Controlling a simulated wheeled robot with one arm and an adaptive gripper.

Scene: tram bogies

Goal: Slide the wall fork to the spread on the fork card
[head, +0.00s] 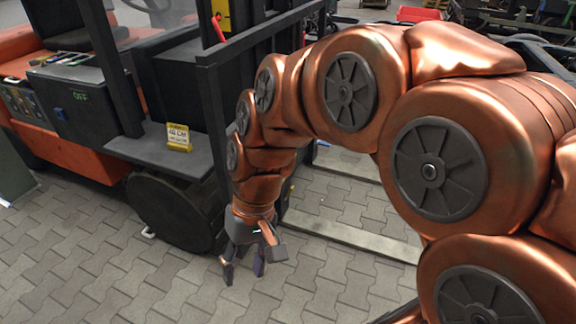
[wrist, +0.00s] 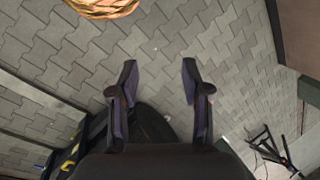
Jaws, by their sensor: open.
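The forklift's two long pale forks lie low over the paving in the head view: a nearer fork (head: 350,237) and a farther fork (head: 350,168). I cannot tell which is the wall fork. My arm hides parts of both. A yellow-edged card (head: 178,137), likely the fork card, stands on the forklift's dark ledge; its writing looks like a number in CM but is too small to read surely. My gripper (head: 244,269) hangs fingers down, open and empty, left of the nearer fork and apart from it. Its spread fingers also show in the wrist view (wrist: 158,78), over bare paving.
The orange and black forklift (head: 80,140) fills the left, with a dark front wheel (head: 170,212) close beside my gripper. Its black mast (head: 212,130) rises behind my arm. A red bin (head: 418,14) is far back. Open paving lies in front.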

